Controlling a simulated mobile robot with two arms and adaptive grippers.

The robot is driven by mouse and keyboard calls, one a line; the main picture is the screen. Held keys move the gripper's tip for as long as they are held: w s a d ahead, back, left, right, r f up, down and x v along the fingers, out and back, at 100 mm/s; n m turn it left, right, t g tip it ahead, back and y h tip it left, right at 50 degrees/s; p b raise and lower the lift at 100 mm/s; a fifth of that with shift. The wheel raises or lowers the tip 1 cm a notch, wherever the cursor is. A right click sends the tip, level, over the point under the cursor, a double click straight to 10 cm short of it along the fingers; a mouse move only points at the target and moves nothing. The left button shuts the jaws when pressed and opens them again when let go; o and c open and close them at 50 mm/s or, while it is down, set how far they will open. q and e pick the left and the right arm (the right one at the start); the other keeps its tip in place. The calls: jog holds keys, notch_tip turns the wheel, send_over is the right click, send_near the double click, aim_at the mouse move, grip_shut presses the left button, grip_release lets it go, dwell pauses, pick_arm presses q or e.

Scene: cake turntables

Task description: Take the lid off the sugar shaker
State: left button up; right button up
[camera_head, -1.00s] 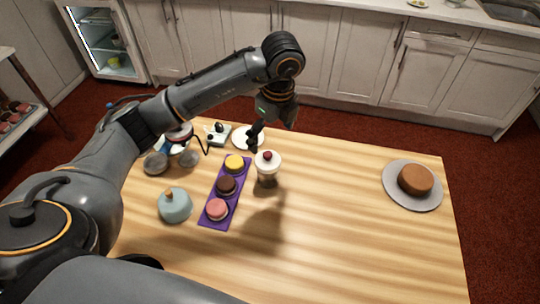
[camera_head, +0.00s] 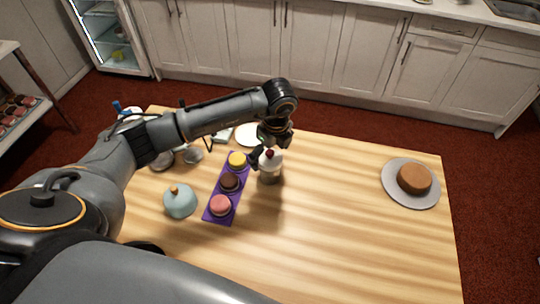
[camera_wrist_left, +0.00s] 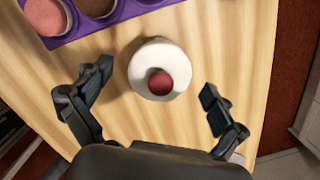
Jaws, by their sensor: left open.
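The sugar shaker (camera_head: 269,177) stands upright on the wooden table, to the right of the purple tray. Its white domed lid (camera_head: 275,160) has a dark red knob on top and is on the shaker. In the left wrist view I look down on the lid (camera_wrist_left: 146,62) and its red knob (camera_wrist_left: 160,82). My left gripper (camera_head: 262,158) is at the lid's height, close to it. In the wrist view its two fingers (camera_wrist_left: 148,98) are spread wide, one on each side of the lid and short of it, holding nothing. My right gripper is not in view.
The purple tray (camera_head: 235,194) holds three small cakes just left of the shaker. A pale blue lidded pot (camera_head: 180,203) stands farther left. A white plate (camera_head: 246,133) lies behind. A brown cake (camera_head: 414,178) sits on a grey stand (camera_head: 396,199) at right; the table between is clear.

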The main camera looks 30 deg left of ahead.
pick_arm(q)
jog(key=c, duration=0.9)
jog(key=shift+r, duration=0.1)
